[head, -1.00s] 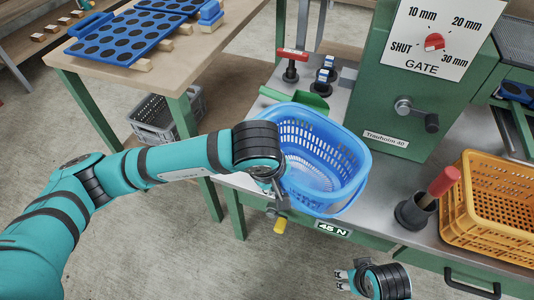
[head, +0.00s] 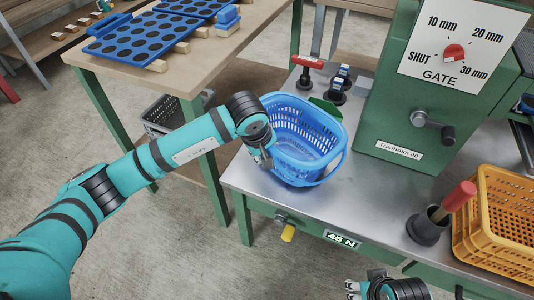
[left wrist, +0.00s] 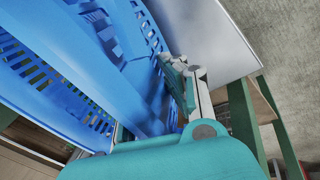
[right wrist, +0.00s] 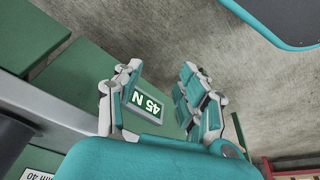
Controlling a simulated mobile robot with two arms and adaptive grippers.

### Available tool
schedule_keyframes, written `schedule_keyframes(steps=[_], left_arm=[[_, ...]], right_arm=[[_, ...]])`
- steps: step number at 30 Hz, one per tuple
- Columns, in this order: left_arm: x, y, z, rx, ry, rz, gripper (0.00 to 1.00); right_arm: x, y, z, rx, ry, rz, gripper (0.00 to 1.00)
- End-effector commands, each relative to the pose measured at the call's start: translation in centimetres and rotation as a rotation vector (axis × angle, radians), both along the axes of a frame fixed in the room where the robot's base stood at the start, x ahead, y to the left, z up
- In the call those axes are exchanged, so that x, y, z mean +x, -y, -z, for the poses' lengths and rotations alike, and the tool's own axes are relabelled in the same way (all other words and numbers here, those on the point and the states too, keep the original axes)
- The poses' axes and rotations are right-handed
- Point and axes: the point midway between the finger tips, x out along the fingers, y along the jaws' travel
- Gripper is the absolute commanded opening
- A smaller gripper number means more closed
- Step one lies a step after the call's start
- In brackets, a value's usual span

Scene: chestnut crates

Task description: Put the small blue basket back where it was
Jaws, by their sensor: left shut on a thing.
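The small blue basket (head: 330,165) is at the left end of the steel bench top, upright or nearly so. I cannot tell whether it rests on the steel or hangs just above it. My left gripper (head: 263,158) is shut on the basket's left wall. In the left wrist view, the blue slotted wall (left wrist: 145,85) lies against the fingers (left wrist: 182,88), and the far finger is hidden. My right gripper (head: 352,290) is low in front of the bench. In the right wrist view its fingers (right wrist: 155,100) are apart with nothing between them.
A green scoop (head: 326,107), partly hidden, and a red-handled tool (head: 307,72) are behind the basket. The green gate machine (head: 400,110) stands right of it. Bare steel (head: 345,208) lies in front.

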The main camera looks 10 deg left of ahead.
Motion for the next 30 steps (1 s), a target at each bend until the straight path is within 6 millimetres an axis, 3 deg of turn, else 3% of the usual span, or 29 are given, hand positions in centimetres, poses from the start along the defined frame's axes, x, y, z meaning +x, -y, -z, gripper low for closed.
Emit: schedule_keyframes(steps=[11, 12, 17, 26, 30], left_arm=[[0.1, 0.1, 0.1, -0.002, 0.005, 0.0, 0.0], [0.0, 0.0, 0.1, -0.001, 0.002, 0.0, 0.11], [0.0, 0.0, 0.1, -0.001, 0.002, 0.0, 0.29], [0.0, 0.0, -0.1, -0.001, 0.002, 0.0, 0.29], [-0.4, -0.2, -1.8, -0.001, 0.006, -0.001, 0.29]], right_arm=[[-0.1, 0.0, -0.3, 0.0, 0.002, 0.001, 0.4], [-0.1, 0.0, -0.5, 0.0, 0.003, 0.001, 0.4], [-0.1, 0.0, -0.4, 0.0, 0.002, 0.001, 0.4], [0.0, 0.0, -0.6, 0.0, 0.006, 0.001, 0.4], [0.1, 0.0, 0.7, 0.0, -0.005, 0.0, 0.4]])
